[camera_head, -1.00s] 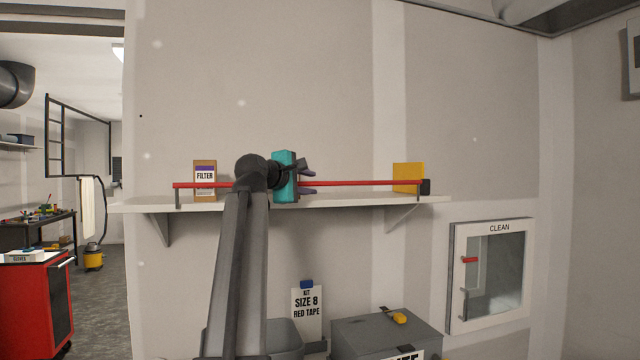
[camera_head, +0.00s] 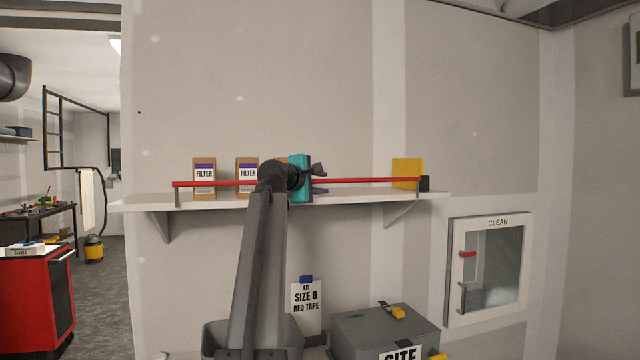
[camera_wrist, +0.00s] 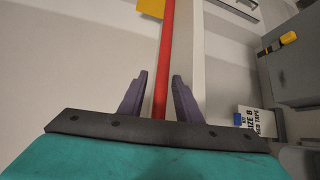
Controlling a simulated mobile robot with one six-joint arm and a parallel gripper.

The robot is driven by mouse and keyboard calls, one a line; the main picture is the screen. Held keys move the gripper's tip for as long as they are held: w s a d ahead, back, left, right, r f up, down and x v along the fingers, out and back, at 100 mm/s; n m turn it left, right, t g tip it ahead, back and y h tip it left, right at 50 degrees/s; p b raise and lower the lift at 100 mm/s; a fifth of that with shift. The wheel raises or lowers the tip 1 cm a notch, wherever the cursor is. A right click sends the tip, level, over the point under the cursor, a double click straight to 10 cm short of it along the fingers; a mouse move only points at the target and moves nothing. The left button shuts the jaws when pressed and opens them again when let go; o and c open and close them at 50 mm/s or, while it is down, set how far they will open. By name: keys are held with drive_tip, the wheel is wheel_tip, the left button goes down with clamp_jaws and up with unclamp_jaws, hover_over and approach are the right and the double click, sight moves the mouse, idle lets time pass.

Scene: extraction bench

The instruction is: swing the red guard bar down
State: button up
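The red guard bar (camera_head: 370,181) runs level across the front of the white wall shelf (camera_head: 140,205), from a bracket at the left end to a dark block (camera_head: 424,184) at the right end. It also shows in the wrist view (camera_wrist: 166,50). My gripper (camera_head: 320,179) is at the middle of the bar, its teal body hiding a short stretch. In the wrist view, its two purple fingers (camera_wrist: 160,76) are spread, one on each side of the bar, with a gap to each. I cannot tell how deep the bar sits between them.
Filter boxes (camera_head: 204,178) and a yellow box (camera_head: 407,170) stand on the shelf behind the bar. Below are a grey case (camera_head: 385,330), a grey bin (camera_head: 212,340) and a kit sign (camera_head: 306,308). A cabinet marked CLEAN (camera_head: 490,268) is on the wall at right.

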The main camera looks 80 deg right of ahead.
clamp_jaws()
drive_tip(key=shift+s+f, duration=0.1)
drive_tip(key=shift+s, duration=0.05)
